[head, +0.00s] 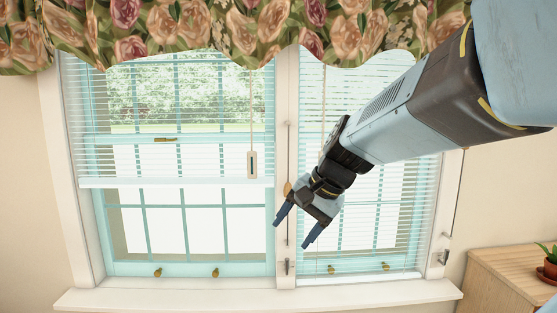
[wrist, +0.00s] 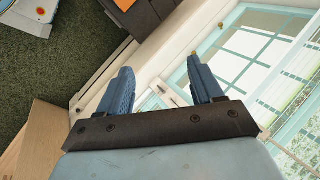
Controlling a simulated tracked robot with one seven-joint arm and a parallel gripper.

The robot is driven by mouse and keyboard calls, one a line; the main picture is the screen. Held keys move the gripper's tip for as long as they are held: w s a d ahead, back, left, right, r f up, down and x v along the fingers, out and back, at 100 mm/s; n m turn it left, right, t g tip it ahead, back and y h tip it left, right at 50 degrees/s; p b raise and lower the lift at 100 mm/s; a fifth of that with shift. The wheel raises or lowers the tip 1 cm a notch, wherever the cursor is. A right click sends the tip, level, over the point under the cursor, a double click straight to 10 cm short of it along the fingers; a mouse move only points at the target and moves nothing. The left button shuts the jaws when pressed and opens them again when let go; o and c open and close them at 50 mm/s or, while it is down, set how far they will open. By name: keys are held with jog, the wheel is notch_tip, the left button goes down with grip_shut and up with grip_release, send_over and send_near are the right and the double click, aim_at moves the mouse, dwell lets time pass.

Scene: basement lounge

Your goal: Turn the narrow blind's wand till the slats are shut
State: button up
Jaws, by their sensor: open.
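The narrow blind (head: 398,180) hangs over the right window, lowered nearly to the sill. Its slats look open, with the window grid and daylight showing between them. A thin tan rod or cord (head: 323,90) hangs at its left side and passes behind my arm; I cannot tell for sure that it is the wand. My gripper (head: 290,231) is open and empty in front of the post between the windows, fingers pointing down-left. In the wrist view my gripper (wrist: 160,78) shows spread fingers with the pale window frame beyond; no wand is clear there.
A wider blind (head: 100,160), partly raised, covers the left window; its cord carries a pale tag (head: 252,165). Another cord (head: 289,150) runs down the middle post. A floral valance (head: 200,30) hangs above. A wooden cabinet (head: 490,285) with a potted plant (head: 551,262) stands right.

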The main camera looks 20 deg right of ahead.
jog(key=w+d+r+m+t+y, duration=0.2)
jog(key=w+d+m, duration=0.2)
jog(key=w+m, duration=0.25)
jog(key=w+d+r+m+t+y, duration=0.1)
jog(key=w+d+m+t+y, duration=0.1)
jog(key=w+d+m, duration=0.45)
jog(key=w+d+r+m+t+h, duration=0.1)
jog(key=w+d+m+t, duration=0.35)
jog(key=d, duration=0.65)
jog(key=w+d+r+m+t+h, duration=0.1)
jog(key=w+d+m+t, duration=0.4)
jog(key=d, duration=0.5)
jog(key=w+a, duration=0.2)
jog(key=w, duration=0.4)
jog(key=w+a+m+g, duration=0.1)
jog(key=w+a, duration=0.1)
jog(key=w, duration=0.5)
jog(key=shift+a+r, duration=0.15)
jog(key=shift+a, duration=0.1)
jog(key=shift+c, duration=0.2)
jog(key=c, duration=1)
